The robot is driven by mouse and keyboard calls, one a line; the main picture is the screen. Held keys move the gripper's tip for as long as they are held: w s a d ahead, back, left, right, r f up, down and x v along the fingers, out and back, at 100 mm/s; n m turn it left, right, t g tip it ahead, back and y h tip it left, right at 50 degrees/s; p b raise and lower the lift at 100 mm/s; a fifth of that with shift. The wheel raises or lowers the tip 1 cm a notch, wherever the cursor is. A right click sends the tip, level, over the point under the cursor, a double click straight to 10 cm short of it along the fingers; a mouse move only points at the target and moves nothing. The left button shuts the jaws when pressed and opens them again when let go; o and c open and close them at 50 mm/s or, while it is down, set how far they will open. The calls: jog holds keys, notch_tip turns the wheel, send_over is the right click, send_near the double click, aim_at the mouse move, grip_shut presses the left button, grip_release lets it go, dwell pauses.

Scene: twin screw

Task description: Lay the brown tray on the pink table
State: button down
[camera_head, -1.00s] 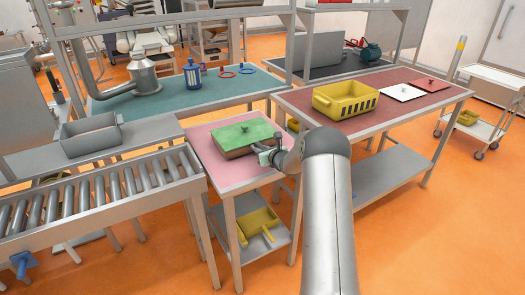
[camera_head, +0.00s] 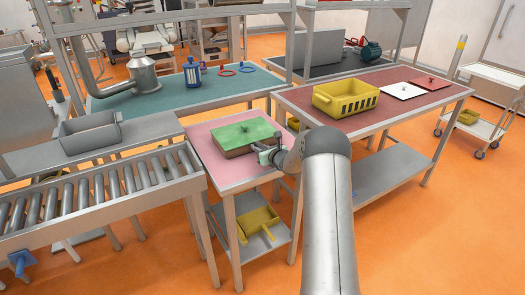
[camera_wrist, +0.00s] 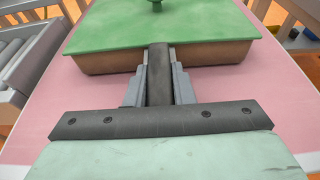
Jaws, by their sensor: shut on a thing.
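The brown tray (camera_wrist: 110,64) has a green lid (camera_wrist: 180,22) with a small knob on top. In the head view the tray (camera_head: 238,152) is at the pink table (camera_head: 213,172), level and over its middle. Whether its underside touches the table top I cannot tell. My gripper (camera_wrist: 159,70) is shut on the tray's dark handle, which sticks out toward the wrist. In the head view my gripper (camera_head: 262,152) is at the tray's right side. The pink table top (camera_wrist: 95,110) shows around the tray in the wrist view.
A roller conveyor (camera_head: 100,200) and a grey bin (camera_head: 90,135) stand left of the pink table. A dark red table with a yellow crate (camera_head: 345,98) stands to the right. A yellow tray (camera_head: 258,222) lies on the shelf below.

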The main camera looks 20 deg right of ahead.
dwell(0.4)
jog(key=c, duration=1.2)
grip_release()
jog(key=shift+o, duration=0.2)
jog(key=shift+s+f, duration=0.1)
jog(key=shift+f, duration=0.1)
jog(key=b+v, duration=0.3)
jog(key=v, duration=1.4)
jog(key=shift+r+b, duration=0.35)
